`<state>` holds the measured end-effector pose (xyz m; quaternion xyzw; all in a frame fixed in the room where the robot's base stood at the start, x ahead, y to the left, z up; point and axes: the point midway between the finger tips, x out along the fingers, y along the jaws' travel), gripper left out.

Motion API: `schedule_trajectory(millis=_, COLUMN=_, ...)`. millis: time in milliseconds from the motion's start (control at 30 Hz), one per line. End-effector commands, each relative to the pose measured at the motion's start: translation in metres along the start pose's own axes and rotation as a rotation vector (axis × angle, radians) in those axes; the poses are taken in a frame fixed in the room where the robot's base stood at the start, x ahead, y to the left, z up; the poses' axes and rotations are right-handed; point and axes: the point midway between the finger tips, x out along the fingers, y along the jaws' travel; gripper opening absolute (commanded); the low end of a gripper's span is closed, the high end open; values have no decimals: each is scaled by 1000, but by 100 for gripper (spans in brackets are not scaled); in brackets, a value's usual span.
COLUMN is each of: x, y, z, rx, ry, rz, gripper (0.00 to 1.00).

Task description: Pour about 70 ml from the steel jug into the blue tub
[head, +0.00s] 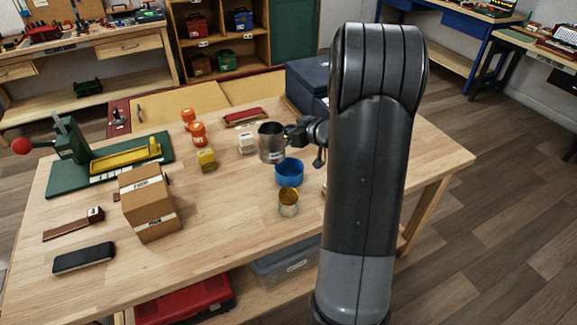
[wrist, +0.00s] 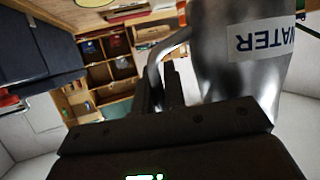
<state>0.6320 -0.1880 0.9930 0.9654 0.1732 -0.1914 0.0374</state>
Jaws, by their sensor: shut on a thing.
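The steel jug (head: 271,143) is in the air near the middle of the head view, upright or nearly so, above and a little left of the blue tub. In the wrist view the jug (wrist: 240,60) fills the upper right, with a label reading WATER and a handle at its left. My gripper (head: 298,134) is shut on the jug at its handle side; it also shows in the wrist view (wrist: 165,90). The blue tub (head: 289,175) stands on the table below. The jug's contents cannot be made out, and no stream is visible.
A tin with a yellow inside (head: 288,203) stands just in front of the tub. A small white box (head: 247,144), a yellow box (head: 207,160) and orange jars (head: 198,133) stand to the left. A cardboard box (head: 150,205) is further left. The front middle of the table (head: 235,235) is clear.

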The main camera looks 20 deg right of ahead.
Motion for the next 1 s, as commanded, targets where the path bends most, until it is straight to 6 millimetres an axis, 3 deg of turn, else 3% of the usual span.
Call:
schedule_trajectory(millis=300, x=13, y=84, z=-13, rx=-45, ry=2, rz=-61, gripper=0)
schedule_trajectory(millis=600, x=12, y=155, z=-6, rx=-87, ry=3, rz=-127, gripper=0)
schedule_trajectory(millis=800, x=7, y=188, z=3, rx=-107, ry=6, rz=-158, gripper=0)
schedule_trajectory(millis=1000, x=5, y=202, z=8, rx=-117, ry=7, rz=-173, gripper=0)
